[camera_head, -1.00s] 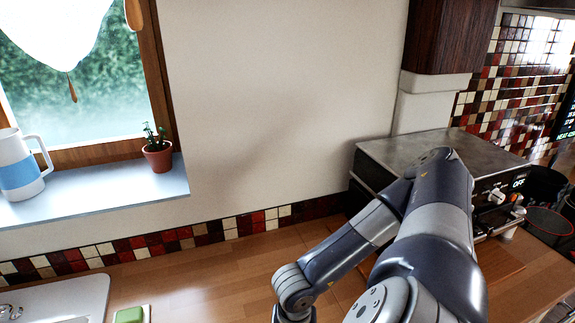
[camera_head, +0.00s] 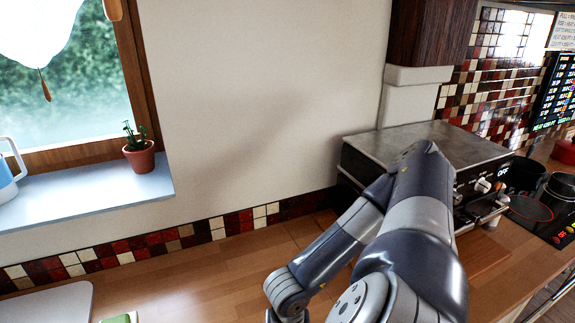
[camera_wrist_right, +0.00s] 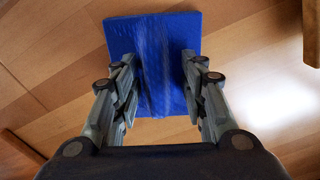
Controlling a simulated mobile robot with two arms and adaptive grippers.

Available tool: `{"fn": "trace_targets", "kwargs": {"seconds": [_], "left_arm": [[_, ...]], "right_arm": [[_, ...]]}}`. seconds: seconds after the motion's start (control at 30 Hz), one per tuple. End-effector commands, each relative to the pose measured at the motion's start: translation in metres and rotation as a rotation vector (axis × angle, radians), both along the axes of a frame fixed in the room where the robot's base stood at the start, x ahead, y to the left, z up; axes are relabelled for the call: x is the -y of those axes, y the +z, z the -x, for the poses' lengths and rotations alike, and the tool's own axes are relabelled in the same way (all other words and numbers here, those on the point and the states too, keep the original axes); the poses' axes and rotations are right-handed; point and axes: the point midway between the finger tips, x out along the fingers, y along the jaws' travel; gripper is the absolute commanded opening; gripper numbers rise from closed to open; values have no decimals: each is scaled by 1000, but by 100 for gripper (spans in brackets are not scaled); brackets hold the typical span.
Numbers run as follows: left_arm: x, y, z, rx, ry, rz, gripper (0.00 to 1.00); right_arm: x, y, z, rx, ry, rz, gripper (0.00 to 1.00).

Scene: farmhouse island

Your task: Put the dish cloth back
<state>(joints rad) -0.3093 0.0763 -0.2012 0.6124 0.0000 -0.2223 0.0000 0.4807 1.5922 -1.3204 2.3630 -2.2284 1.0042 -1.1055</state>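A blue dish cloth (camera_wrist_right: 152,32) shows in the right wrist view, roughly rectangular with a crease or ridge down its middle. My right gripper (camera_wrist_right: 160,64) has its two fingers apart, one on each side of the ridge. The fingers overlap the cloth's side edges in the picture, and the cloth shows in the gap between them. I see no finger pressed against the ridge. A wooden surface lies beyond the cloth. In the head view my right arm reaches down over the counter, with its gripper below the frame. My left gripper is not in view.
The wooden counter (camera_head: 205,285) is mostly clear along the tiled wall. A metal-topped appliance (camera_head: 425,142) stands behind my right arm. A potted plant (camera_head: 139,158) sits on the window sill (camera_head: 85,204). A green sponge-like item (camera_head: 117,319) is at the bottom left. A cooktop (camera_head: 560,225) is at right.

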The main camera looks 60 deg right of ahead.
Motion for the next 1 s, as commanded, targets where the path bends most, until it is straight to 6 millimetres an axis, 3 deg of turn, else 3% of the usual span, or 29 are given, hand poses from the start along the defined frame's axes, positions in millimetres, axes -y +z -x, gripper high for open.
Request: {"fn": "trace_targets", "kwargs": {"seconds": [0.07, 0.17, 0.33, 0.4, 0.5, 0.73, 1.0], "left_arm": [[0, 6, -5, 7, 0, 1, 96], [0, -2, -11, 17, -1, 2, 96], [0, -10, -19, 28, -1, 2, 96], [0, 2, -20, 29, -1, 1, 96], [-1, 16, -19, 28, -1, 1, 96], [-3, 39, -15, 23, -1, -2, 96], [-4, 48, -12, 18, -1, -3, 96]], "right_arm": [[0, 5, 0, 0, 0, 0, 39], [1, 14, -1, 2, -1, 2, 39], [1, 48, -1, 6, 0, 4, 39], [1, 72, -1, 3, 0, 4, 39], [0, 92, 0, -2, 0, 1, 39], [0, 114, 0, -2, 0, 1, 39], [0, 123, 0, 0, 0, 0, 39]]}}
